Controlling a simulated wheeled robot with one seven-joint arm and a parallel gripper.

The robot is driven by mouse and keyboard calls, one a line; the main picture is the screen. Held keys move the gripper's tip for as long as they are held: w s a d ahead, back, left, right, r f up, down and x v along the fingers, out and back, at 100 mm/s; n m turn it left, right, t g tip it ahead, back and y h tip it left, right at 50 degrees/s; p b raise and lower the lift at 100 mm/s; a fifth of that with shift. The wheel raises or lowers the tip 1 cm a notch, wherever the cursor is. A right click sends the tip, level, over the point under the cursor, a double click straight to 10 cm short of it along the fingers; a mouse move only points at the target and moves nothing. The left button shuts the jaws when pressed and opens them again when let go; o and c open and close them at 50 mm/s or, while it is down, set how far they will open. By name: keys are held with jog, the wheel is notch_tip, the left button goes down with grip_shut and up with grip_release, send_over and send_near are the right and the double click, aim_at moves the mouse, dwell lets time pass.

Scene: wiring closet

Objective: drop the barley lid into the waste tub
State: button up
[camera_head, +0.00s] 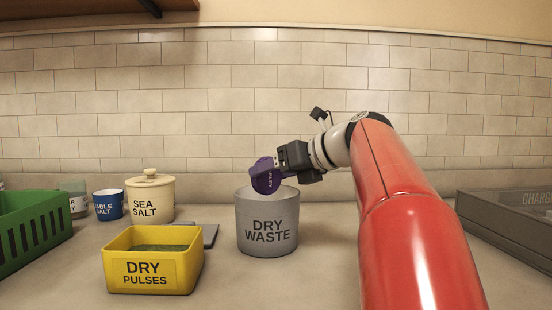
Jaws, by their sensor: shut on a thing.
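The barley lid (262,178) is a purple disc with part of a pale label, "LEY", showing. My gripper (278,169) is shut on it and holds it tilted nearly upright. The waste tub (266,240) is a grey round tub marked "DRY WASTE", standing on the counter in the middle. The lid and gripper are at the tub's top rim in the picture, over its opening. I cannot tell the exact height of the lid above the rim. My red arm reaches in from the lower right and hides the counter behind it.
A yellow "DRY PULSES" bin (152,279) stands left of the tub, with a grey flat thing (210,236) behind it. A cream "SEA SALT" jar (150,200), a blue cup (108,206) and a green crate (32,232) are farther left. A grey tray (505,222) is at right.

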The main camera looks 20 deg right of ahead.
jog(key=shift+f, duration=0.75)
jog(key=o, duration=1)
jog(key=shift+o, duration=0.2)
notch_tip(320, 180, up, 7)
jog(key=shift+p, duration=0.45)
